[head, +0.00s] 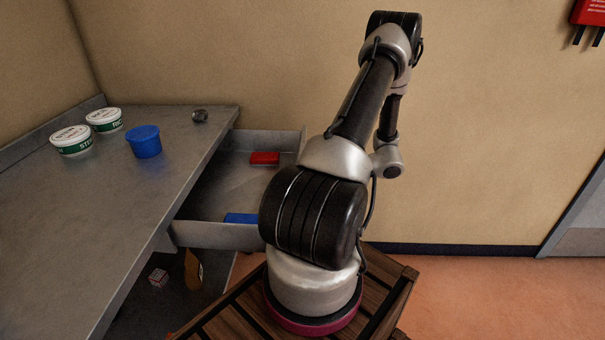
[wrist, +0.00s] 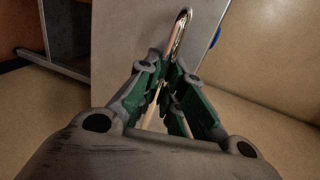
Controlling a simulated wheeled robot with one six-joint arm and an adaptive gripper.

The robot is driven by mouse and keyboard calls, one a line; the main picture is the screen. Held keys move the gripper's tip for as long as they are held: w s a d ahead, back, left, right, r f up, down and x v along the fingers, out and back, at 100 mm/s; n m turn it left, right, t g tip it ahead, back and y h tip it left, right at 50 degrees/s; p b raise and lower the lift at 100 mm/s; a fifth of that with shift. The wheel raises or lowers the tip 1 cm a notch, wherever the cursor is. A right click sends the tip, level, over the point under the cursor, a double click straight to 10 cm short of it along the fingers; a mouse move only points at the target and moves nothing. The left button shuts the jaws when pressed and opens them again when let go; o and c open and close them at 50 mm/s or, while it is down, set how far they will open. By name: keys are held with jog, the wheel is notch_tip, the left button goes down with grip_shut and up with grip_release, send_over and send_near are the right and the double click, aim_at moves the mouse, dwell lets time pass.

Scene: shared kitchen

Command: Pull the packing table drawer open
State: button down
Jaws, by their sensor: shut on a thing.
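The packing table (head: 90,200) is at the left in the head view. Its grey drawer (head: 215,236) stands well out from under the tabletop, open enough to show its inside. A red item (head: 265,158) and a blue item (head: 241,218) lie in it. In the wrist view, the drawer front (wrist: 122,45) is pale grey, with a shiny metal handle (wrist: 180,32). My gripper (wrist: 166,72) is shut on the handle, its green-lined fingers at the handle's near part. In the head view my arm hides the handle and my gripper.
Two white-and-green tubs (head: 71,139), a blue tub (head: 145,142) and a small dark object (head: 200,116) stand on the tabletop. A small box (head: 158,277) sits below. A wall is close behind the drawer; open floor (head: 470,295) lies at the right.

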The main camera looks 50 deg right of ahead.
jog(key=shift+s+d, duration=0.15)
jog(key=c, duration=1.5)
grip_release()
jog(key=v, duration=1.2)
jog(key=shift+f, duration=0.1)
